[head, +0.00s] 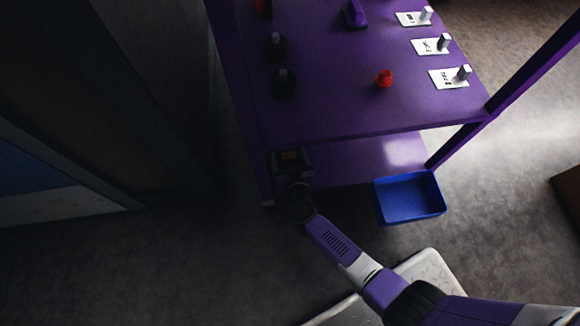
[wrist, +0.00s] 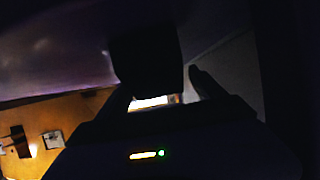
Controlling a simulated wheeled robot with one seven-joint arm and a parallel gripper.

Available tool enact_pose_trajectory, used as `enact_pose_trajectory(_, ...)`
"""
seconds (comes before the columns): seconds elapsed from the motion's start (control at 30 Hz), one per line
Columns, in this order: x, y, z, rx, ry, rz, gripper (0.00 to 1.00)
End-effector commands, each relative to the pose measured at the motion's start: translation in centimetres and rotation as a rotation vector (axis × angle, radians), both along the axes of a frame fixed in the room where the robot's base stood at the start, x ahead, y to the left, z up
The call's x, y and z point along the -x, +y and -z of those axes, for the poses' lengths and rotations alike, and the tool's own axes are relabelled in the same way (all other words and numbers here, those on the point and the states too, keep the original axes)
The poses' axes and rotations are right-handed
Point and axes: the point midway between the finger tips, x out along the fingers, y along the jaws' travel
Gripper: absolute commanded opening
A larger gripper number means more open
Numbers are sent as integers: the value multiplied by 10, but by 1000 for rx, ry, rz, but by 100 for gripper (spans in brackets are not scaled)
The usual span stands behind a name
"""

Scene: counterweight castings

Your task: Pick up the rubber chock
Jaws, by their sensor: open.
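In the wrist view a dark block (wrist: 146,48), which may be the rubber chock, fills the middle just ahead of my gripper (wrist: 152,80). The jaws are open, with the block lying between or just beyond the fingertips; the darkness hides whether they touch it. In the head view my gripper (head: 291,160) reaches in at the left front corner of the purple table, below its top and by the lower shelf. I cannot make out the chock there.
The purple table (head: 340,110) holds dark knobbed pieces (head: 283,82), a red piece (head: 384,78), a purple piece (head: 355,14) and white cards with grey blocks (head: 449,78). Its lower shelf (head: 350,160) looks mostly bare. A blue bin (head: 409,198) stands at the front right.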

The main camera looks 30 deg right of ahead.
Motion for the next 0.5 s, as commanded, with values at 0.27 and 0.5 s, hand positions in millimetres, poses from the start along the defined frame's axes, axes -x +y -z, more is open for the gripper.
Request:
enact_pose_trajectory(0.27,-10,-3,4,0,0,0,78)
enact_pose_trajectory(0.5,-9,-3,4,0,1,0,53)
